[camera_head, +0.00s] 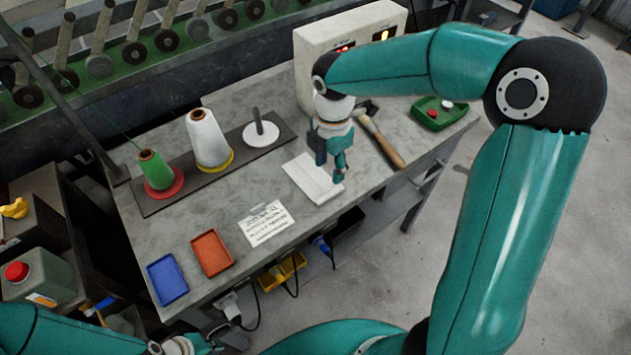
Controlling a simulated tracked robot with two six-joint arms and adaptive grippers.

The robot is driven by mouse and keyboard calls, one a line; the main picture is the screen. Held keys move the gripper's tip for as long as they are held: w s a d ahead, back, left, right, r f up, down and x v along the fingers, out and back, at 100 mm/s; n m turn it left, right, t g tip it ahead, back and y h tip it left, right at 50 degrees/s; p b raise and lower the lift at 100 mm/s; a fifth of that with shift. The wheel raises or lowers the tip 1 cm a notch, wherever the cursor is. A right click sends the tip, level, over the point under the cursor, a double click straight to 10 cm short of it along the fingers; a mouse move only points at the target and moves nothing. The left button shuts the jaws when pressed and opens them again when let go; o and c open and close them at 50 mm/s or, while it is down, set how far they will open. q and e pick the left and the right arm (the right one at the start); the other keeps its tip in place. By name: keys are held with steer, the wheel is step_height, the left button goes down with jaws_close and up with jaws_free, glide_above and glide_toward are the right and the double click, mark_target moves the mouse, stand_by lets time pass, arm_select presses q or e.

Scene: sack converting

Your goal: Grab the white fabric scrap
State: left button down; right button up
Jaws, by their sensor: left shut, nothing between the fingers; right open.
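A flat white rectangular piece (303,181), which looks like the white fabric scrap, lies near the front edge of the grey table. My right gripper (340,168) points down over its right part, with the fingers open; I cannot tell whether they touch it. The gripper and wrist hide part of the piece. My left gripper (205,346) is at the bottom edge of the view, below the table's front left corner, far from the white piece. It is shut and empty, and partly cut off by the frame.
A brush (383,142) lies right of the white piece, near a green tray (428,118). A white control box (352,36) stands behind. Thread cones, green (157,172) and white (207,140), stand left. A paper note (266,223), a red tray (211,253) and a blue tray (167,280) lie along the front.

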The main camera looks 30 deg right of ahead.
mark_target(330, 194)
steer(key=f, duration=0.9)
steer(key=shift+s+f, duration=0.2)
steer(key=shift+s, duration=0.1)
steer(key=shift+c, duration=0.5)
steer(key=shift+s, duration=0.1)
steer(key=c, duration=0.8)
jaws_close()
